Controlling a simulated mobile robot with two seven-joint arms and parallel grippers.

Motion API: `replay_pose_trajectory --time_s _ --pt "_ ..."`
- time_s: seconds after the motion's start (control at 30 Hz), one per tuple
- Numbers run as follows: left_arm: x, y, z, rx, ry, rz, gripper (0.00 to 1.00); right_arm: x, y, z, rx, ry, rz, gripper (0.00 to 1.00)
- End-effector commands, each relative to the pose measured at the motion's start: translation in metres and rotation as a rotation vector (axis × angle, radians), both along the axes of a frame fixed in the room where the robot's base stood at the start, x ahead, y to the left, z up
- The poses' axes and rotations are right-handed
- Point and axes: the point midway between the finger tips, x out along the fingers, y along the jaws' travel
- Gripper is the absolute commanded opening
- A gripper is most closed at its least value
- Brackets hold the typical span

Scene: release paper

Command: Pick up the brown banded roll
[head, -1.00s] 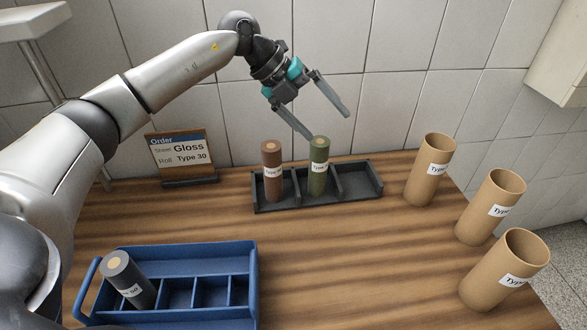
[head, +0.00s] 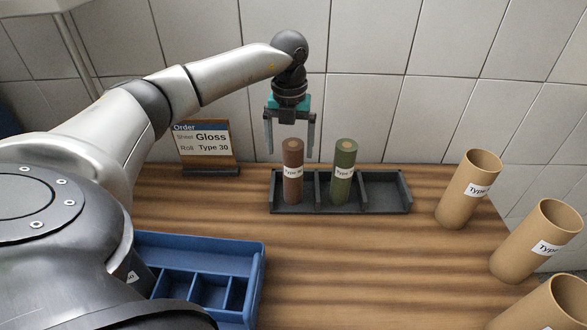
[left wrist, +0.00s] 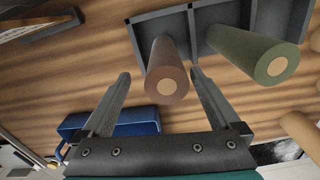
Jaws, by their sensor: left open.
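The brown banded roll (head: 293,171) stands upright in the left slot of the dark rack (head: 379,191), with a white label band around it. A green roll (head: 344,172) stands in the middle slot beside it. My left gripper (head: 290,153) is open, pointing down above and around the top of the brown roll in the head view. In the left wrist view the brown roll (left wrist: 166,75) lies between and beyond the two open fingers (left wrist: 160,82), without clear contact. The green roll (left wrist: 259,55) is right of the fingers. My right gripper is not in view.
An order sign (head: 203,146) reading Gloss, Type 30 stands behind left of the rack. A blue divided tray (head: 205,253) is at the front left, partly hidden by my arm. Several cardboard tubes, one nearest the rack (head: 468,190), stand at the right. The tiled wall is close behind.

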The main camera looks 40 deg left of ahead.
Motion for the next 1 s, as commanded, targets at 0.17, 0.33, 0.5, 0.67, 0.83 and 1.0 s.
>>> replay_pose_trajectory --time_s 0.17,0.33,0.5,0.67,0.83,1.0 --pt "0.0 -0.001 -0.014 0.0 0.0 -0.001 0.96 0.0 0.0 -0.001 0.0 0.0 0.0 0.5" --pt "0.001 -0.005 -0.033 -0.002 0.003 -0.001 0.96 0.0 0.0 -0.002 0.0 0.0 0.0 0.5" --pt "0.002 -0.007 -0.058 -0.001 0.002 0.001 0.96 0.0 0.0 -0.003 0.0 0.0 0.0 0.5" --pt "0.002 -0.007 -0.066 0.0 0.0 0.0 0.96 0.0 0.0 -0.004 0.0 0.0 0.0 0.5" --pt "0.002 -0.007 -0.065 -0.001 -0.001 0.0 0.96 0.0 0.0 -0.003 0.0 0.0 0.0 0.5" --pt "0.002 -0.007 -0.065 -0.001 -0.001 0.0 0.78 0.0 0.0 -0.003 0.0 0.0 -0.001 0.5"
